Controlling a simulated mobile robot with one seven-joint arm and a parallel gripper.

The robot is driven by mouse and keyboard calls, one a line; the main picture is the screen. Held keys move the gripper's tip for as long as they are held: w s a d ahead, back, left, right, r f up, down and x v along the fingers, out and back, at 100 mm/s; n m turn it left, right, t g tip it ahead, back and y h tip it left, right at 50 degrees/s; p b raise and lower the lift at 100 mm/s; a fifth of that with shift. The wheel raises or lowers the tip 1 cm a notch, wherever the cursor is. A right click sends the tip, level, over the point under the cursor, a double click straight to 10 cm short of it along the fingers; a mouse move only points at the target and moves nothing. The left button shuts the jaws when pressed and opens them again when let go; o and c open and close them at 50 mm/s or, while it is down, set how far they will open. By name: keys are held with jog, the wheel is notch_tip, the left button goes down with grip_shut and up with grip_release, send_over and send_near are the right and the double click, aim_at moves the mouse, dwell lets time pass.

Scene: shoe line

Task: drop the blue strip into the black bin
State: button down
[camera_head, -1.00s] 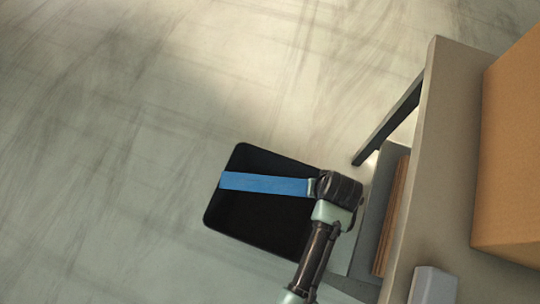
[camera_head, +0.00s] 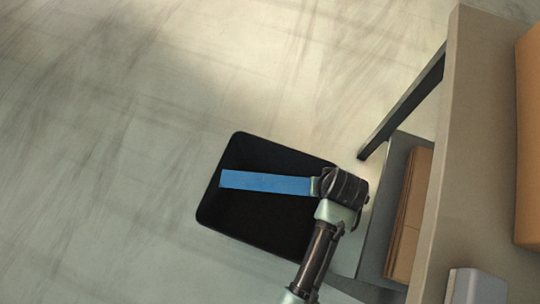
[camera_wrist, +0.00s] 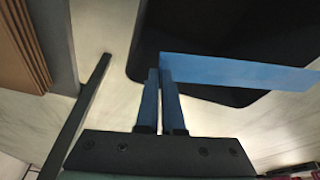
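The blue strip (camera_head: 266,182) is held at its right end by my gripper (camera_head: 318,186) in the head view. It stretches left across the black bin (camera_head: 250,222), seen from above, with its free end inside the bin's outline. In the wrist view, my gripper's two fingers (camera_wrist: 160,75) are close together on the near end of the strip (camera_wrist: 240,73). The black bin (camera_wrist: 190,25) shows behind the strip there. How high the strip is above the bin is hard to tell. My wrist covers the bin's right side in the head view.
A grey-brown table (camera_head: 470,150) stands at the right with a cardboard box (camera_head: 530,140) and a small pale grey block (camera_head: 475,287) on it. A lower shelf holds stacked brown cardboard (camera_head: 408,215). A dark table leg (camera_head: 405,103) is near the bin. The floor at left is clear.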

jog(key=c, duration=1)
grip_release()
jog(key=p+v, duration=0.7)
jog(key=v, duration=0.6)
jog(key=shift+w, duration=0.1)
